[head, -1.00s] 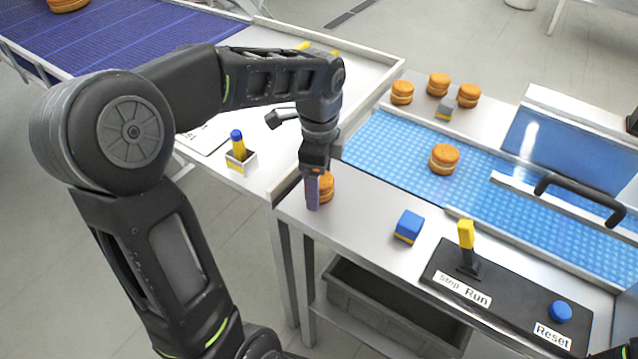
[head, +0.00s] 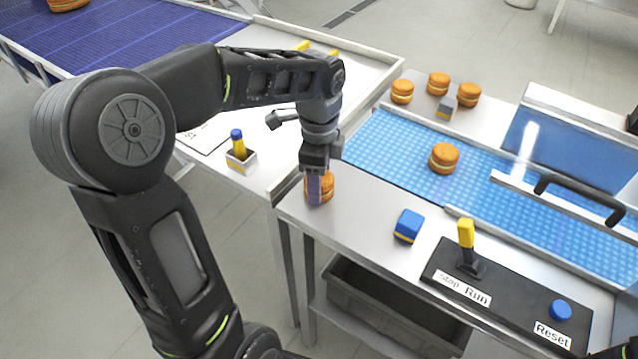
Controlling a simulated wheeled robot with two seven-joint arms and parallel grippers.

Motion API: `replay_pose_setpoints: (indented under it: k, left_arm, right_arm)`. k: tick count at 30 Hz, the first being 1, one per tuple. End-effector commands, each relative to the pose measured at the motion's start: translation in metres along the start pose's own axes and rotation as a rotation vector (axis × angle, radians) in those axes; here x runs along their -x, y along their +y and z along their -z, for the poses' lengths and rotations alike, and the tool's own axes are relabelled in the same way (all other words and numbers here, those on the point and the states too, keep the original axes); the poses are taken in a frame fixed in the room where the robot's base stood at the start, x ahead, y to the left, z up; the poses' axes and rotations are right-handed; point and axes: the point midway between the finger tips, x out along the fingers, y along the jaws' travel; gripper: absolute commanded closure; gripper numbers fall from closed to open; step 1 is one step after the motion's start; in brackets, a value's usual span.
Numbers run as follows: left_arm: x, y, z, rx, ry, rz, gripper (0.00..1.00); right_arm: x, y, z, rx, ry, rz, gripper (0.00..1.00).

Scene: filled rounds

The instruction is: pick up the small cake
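A small orange-brown cake with a pale filling line (head: 327,188) stands on the left corner of the metal table (head: 365,215). My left gripper (head: 314,190) points down at this cake. One finger shows in front of it and covers part of its left side. The other finger is hidden, so I cannot tell whether the gripper is open or closed on the cake. Another such cake (head: 444,158) lies on the light-blue belt (head: 400,150). Several more (head: 402,92) stand on the metal surface behind the belt. My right gripper is not in view.
A blue and yellow block (head: 409,226) lies right of my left gripper. A black panel with a yellow lever (head: 466,234) and blue button (head: 561,310) sits at the front right. A small box with a blue-capped bottle (head: 238,147) stands left. A grey bin (head: 390,310) is below.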

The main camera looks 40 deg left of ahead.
Motion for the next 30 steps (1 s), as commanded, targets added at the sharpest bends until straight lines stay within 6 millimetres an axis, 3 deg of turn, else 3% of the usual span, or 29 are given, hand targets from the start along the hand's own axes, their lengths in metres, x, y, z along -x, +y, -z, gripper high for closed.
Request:
replay_pose_setpoints:
  k: [5,16,30]
  left_arm:
    - [0.0,0.0,0.0,0.0,0.0,0.0,0.61]
    - [0.008,0.0,0.0,0.0,0.0,0.001,0.62]
    - [0.09,-0.001,0.0,-0.001,0.001,0.002,0.62]
  right_arm:
    - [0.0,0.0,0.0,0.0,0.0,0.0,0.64]
    - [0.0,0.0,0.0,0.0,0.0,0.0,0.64]
    - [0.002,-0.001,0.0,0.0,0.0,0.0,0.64]
